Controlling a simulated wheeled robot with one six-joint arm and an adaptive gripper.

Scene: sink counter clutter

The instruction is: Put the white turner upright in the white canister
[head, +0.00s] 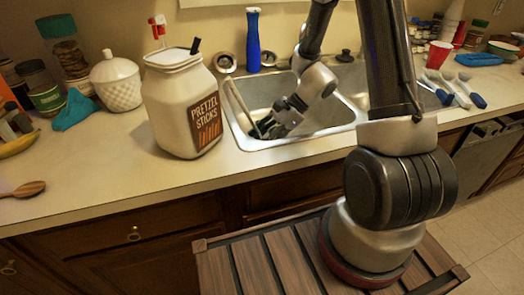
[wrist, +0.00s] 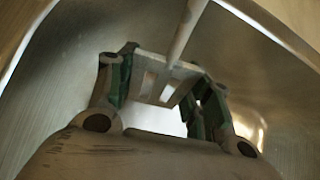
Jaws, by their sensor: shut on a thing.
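The white turner (wrist: 187,25) has a pale handle and a slotted head. In the wrist view, its head lies between the fingers of my gripper (wrist: 163,92), which is shut on it. In the head view, my gripper (head: 268,127) is low inside the left sink basin, and the turner (head: 238,102) slants along the basin's left side. Its lower end is hard to make out there. The white canister (head: 167,108), with a "Pretzel Sticks" label, stands upright on the counter left of the sink. Its mouth is open and a black handle sticks out of it.
The sink rim (head: 236,137) lies between my gripper and the canister. A lidded white jar (head: 117,82) stands left of the canister. A blue bottle (head: 253,42) stands behind the sink. Blue-handled brushes (head: 462,92) lie at right. The counter front left is mostly clear.

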